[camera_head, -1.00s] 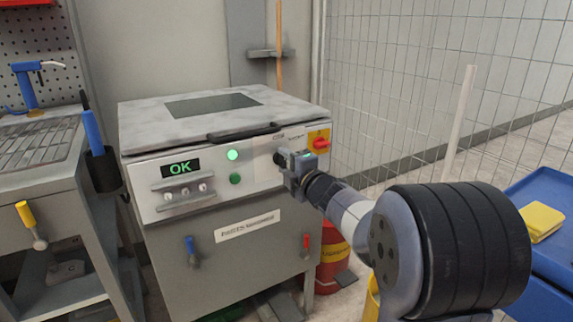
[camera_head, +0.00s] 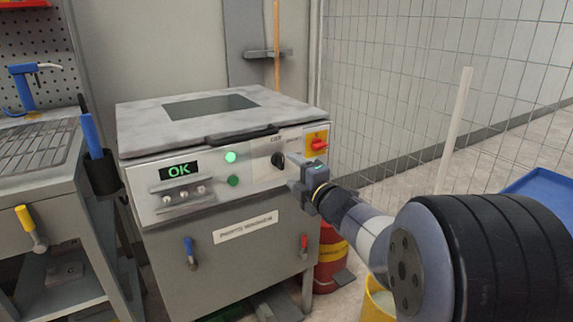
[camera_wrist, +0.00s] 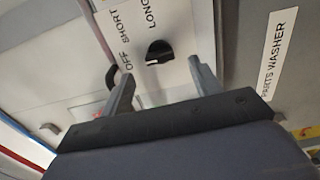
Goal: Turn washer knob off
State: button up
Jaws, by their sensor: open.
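The washer knob (camera_head: 278,160) is a black dial on the pale front panel of the parts washer (camera_head: 225,240). In the wrist view the knob (camera_wrist: 159,51) has a small white mark at its lower edge, beside the printed words OFF, SHORT and LONG. I cannot tell for sure which word it points to. My gripper (camera_head: 291,171) is just right of and below the knob, apart from it. In the wrist view my gripper (camera_wrist: 163,82) is open and empty, with the knob ahead between the two fingers, not gripped.
A red switch on a yellow plate (camera_head: 318,140) sits right of the knob. A green OK display (camera_head: 180,169) and green lights are to the left. The lid handle (camera_head: 240,133) juts out above.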

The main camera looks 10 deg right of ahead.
aim_at(283, 164)
jog(key=p+v, duration=0.1)
jog(key=v, duration=0.4)
jog(key=shift+s+d, duration=0.1)
jog(key=shift+s, duration=0.2)
jog(key=b+x, duration=0.2)
jog(key=x, duration=0.8)
jog(key=shift+w, duration=0.3)
